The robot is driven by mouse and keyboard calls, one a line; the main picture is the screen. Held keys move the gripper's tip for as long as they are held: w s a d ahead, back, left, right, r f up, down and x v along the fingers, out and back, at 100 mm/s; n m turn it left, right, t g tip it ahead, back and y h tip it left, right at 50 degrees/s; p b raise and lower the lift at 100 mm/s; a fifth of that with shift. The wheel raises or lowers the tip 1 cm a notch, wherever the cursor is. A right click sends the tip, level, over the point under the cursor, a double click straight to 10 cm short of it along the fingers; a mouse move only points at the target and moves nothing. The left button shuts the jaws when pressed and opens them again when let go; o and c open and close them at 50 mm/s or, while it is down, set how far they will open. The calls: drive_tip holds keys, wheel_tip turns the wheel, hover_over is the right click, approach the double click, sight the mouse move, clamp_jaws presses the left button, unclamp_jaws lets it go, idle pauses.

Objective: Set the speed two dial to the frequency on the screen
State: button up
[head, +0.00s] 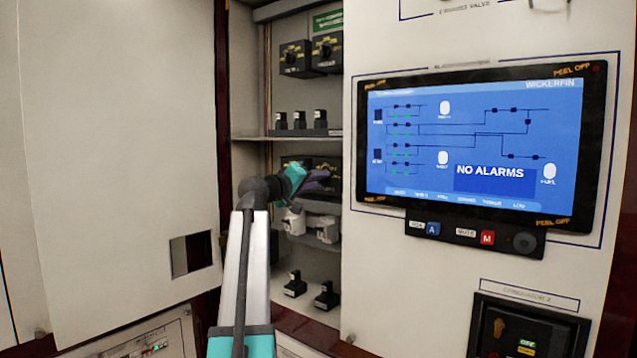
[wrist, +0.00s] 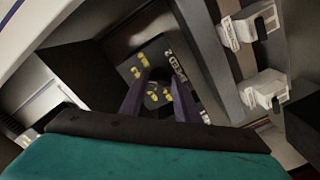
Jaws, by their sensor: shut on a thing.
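My gripper (head: 316,181) reaches into the open cabinet at the lower row of dark dial boxes. In the wrist view its two purple fingers (wrist: 159,92) are closed around the dark knob of a dial (wrist: 160,76) on a black face with yellow marks. White lettering beside it is sideways and seems to read SPEED, with the number hard to make out. The fingers hide part of the knob and its scale. The screen (head: 470,140) is blue, with a line diagram and NO ALARMS. Its small figures are too blurred to read, and I cannot make out a frequency.
Two more dial boxes (head: 310,57) are on the upper shelf. Small black breakers (head: 299,120) stand below them. White breakers (head: 327,230) sit close under my gripper and show beside it in the wrist view (wrist: 265,88). Black switches (head: 295,285) are lower. A cabinet door (head: 125,150) stands open at left.

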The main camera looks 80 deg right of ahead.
drive_tip(key=o, duration=1)
drive_tip(key=shift+r, duration=0.25)
drive_tip(key=shift+c, duration=0.2)
drive_tip(key=shift+o, duration=0.4)
drive_tip(key=shift+f, duration=0.1)
drive_tip(key=shift+a+f, duration=0.1)
drive_tip(key=shift+a, duration=0.05)
drive_tip(key=b+v, duration=0.1)
drive_tip(key=v, duration=1.2)
drive_tip(key=shift+w+a+b, duration=0.2)
drive_tip(key=shift+b, duration=0.2)
drive_tip(key=shift+w, duration=0.1)
